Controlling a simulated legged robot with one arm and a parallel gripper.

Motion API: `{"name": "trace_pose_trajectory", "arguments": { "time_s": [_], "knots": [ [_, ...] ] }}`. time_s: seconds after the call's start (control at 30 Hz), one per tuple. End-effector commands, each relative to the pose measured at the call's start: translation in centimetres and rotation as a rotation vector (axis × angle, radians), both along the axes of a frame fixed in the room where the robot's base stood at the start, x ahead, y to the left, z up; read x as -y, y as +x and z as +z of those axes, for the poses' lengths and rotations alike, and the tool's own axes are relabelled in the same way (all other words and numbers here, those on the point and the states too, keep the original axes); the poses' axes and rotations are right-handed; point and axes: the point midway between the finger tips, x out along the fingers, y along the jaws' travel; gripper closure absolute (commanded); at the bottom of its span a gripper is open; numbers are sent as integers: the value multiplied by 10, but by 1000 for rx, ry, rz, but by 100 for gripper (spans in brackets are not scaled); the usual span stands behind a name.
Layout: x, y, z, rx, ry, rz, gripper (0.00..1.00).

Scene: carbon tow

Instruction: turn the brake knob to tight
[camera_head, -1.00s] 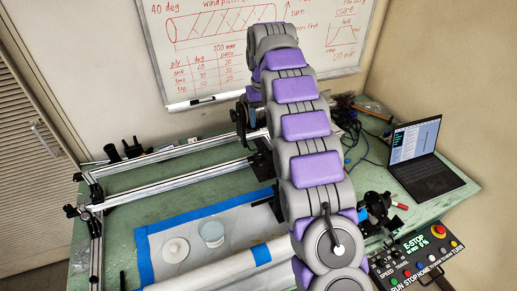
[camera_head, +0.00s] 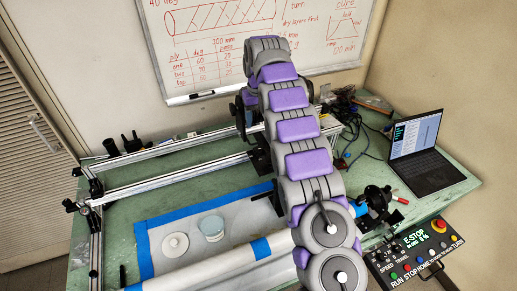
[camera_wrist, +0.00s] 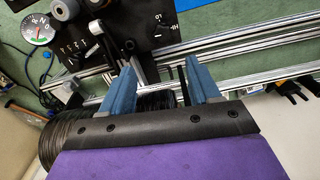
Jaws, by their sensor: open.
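My gripper (camera_wrist: 160,82) shows in the wrist view with its two blue fingers apart. A dark ribbed round part (camera_wrist: 154,99) lies between and behind the fingers; I cannot tell if it is the brake knob or wound tow. I see no contact on it. Beyond the fingertips is a black panel (camera_wrist: 128,28) with white marks. A pale grey bar (camera_wrist: 141,60) runs from it towards the left finger. No knob marked tight can be made out. In the head view my arm hides the gripper.
A black tow spool (camera_wrist: 62,135) is left of the gripper, and a round gauge (camera_wrist: 38,28) is at upper left. Metal rails (camera_head: 165,178) cross the green bench. A laptop (camera_head: 418,148) and a control box (camera_head: 418,252) stand at right. The bench's left part holds two round containers.

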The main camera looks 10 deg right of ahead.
Motion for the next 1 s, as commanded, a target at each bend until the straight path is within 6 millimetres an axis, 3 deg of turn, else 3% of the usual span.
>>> {"name": "trace_pose_trajectory", "arguments": {
  "time_s": [0.7,1.0],
  "knots": [
    [0,-2,-115,-3,1,-1,38],
    [0,-1,-129,2,0,0,38]
  ]
}}
